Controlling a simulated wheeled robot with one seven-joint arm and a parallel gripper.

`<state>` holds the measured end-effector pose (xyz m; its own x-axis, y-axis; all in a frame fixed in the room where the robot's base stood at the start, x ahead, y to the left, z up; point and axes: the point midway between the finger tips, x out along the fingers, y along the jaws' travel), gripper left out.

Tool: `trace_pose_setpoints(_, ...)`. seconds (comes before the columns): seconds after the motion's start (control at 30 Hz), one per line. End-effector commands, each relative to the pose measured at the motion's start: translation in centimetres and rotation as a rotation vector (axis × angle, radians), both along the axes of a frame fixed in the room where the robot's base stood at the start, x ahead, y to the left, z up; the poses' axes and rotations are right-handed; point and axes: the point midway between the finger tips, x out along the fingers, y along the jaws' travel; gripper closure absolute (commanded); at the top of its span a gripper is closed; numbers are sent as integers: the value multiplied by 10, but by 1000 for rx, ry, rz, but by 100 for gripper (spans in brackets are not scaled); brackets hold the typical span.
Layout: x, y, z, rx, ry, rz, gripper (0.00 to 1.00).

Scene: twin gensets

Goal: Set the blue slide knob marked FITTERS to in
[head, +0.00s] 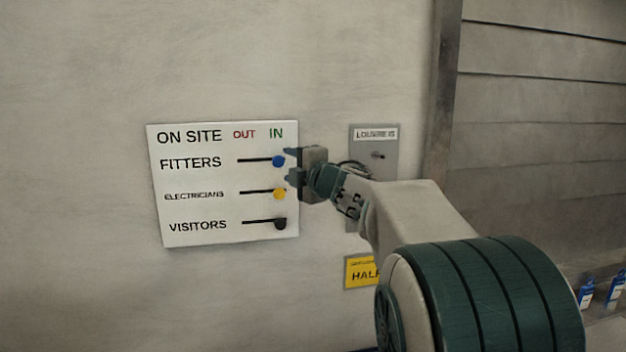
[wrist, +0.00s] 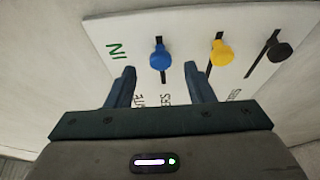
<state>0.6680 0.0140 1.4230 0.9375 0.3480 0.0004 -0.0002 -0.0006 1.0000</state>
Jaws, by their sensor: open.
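The white ON SITE board (head: 200,225) hangs on the wall, with OUT and IN headings above rows FITTERS, ELECTRICIANS and VISITORS. The blue FITTERS knob (head: 278,161) is at the right end of its slot, under IN. It also shows in the wrist view (wrist: 160,61), at the end of its slot near the IN lettering. My gripper (head: 290,165) is at the board's right edge, near the blue knob. In the wrist view my gripper (wrist: 160,80) has its two fingers apart, with the blue knob ahead of the gap between them. Contact with the knob is not visible.
The yellow ELECTRICIANS knob (head: 279,193) and the black VISITORS knob (head: 281,224) are also at the right ends of their slots. A grey LOUVRE panel (head: 388,155) and a yellow sign (head: 360,272) are right of the board. The wall left of it is clear.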

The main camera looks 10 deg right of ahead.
Motion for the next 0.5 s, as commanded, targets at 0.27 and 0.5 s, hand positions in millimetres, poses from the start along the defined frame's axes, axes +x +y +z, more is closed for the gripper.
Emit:
trace_pose_setpoints(0.27, -49, -19, -1, 0, -3, -1, 52)
trace_pose_setpoints(0.5, -80, -30, 0, 0, -2, -1, 52)
